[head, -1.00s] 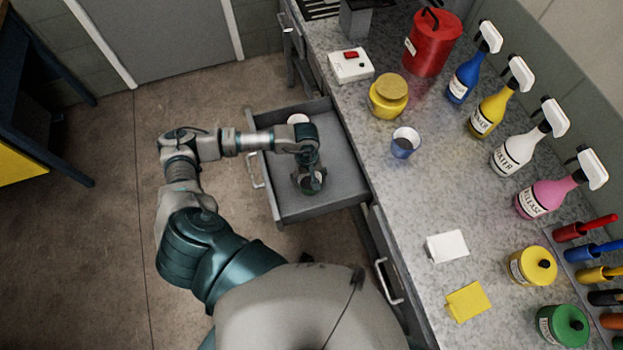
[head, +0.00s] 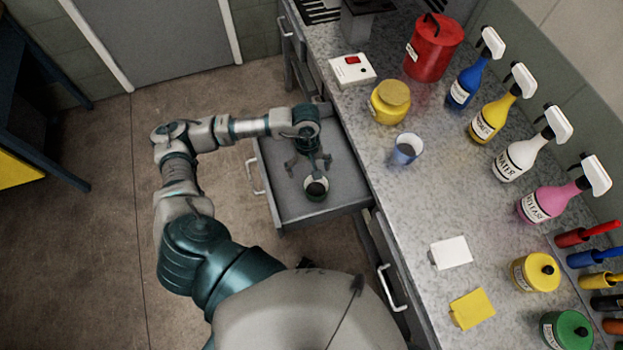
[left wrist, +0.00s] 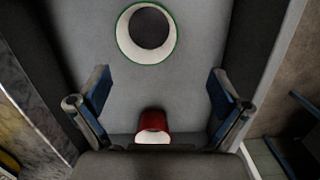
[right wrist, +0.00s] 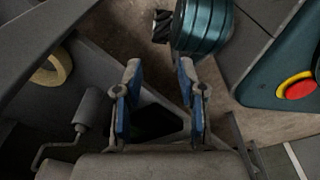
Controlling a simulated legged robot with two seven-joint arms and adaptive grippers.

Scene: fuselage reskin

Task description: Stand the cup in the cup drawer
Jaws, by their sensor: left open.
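A green-rimmed cup (head: 316,188) stands upright in the open grey drawer (head: 290,208), near its closer end. It also shows in the left wrist view (left wrist: 123,45), mouth facing the camera. My left gripper (head: 308,162) is open and empty over the drawer, just beyond this cup and apart from it. A red cup (left wrist: 153,121) with a white end shows low between the fingers in the left wrist view; my arm mostly hides that part of the drawer in the head view. A blue cup (head: 407,149) stands on the counter. My right gripper (right wrist: 160,65) is open and empty.
The speckled counter (head: 400,220) runs along the drawer's right side. It holds a yellow jar (head: 390,101), a red can (head: 433,48), a switch box (head: 352,69) and several spray bottles. Floor left of the drawer is clear. The right wrist view shows a tape roll (right wrist: 52,70).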

